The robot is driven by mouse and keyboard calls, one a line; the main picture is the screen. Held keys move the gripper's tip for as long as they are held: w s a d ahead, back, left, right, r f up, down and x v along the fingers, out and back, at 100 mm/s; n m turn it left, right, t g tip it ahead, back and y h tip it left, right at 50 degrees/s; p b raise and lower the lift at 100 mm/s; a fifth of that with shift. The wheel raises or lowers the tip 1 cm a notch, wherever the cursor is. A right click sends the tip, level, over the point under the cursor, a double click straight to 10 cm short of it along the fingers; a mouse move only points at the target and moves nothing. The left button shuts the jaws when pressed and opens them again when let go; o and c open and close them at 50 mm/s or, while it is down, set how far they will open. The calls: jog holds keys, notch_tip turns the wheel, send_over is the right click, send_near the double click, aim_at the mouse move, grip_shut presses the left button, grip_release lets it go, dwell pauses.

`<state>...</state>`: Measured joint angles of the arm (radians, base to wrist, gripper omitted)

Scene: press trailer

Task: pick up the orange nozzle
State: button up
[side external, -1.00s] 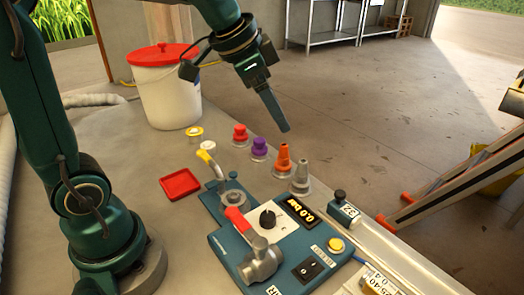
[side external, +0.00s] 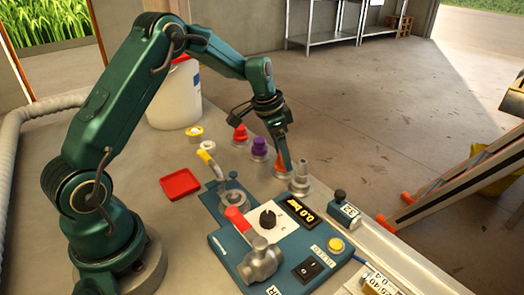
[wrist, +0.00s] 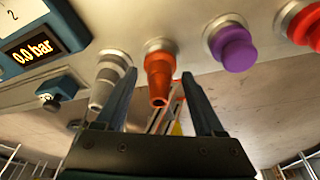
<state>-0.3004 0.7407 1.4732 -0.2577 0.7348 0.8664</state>
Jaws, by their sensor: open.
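The orange nozzle (wrist: 159,76) stands on a metal base, seen in the wrist view between my two fingers. In the side external view the orange nozzle (side external: 279,168) is partly hidden behind my gripper (side external: 285,160), which points down at it. In the wrist view my gripper (wrist: 160,105) is open, one finger on each side of the nozzle. I see gaps between nozzle and fingers, and cannot tell how far down they reach.
A grey nozzle (side external: 300,178) stands close beside the orange one, near one finger. A purple cap (side external: 259,147) and a red cap (side external: 240,134) stand on the other side. A blue panel unit (side external: 225,243) with gauge and switches is in front. A red tray (side external: 180,184) lies at left.

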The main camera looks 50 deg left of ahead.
jog(key=shift+w+d+f, duration=0.1)
jog(key=shift+w+f, duration=0.05)
jog(key=shift+f, duration=0.4)
jog(key=shift+c, duration=0.3)
grip_shut()
jog(key=shift+r, duration=0.15)
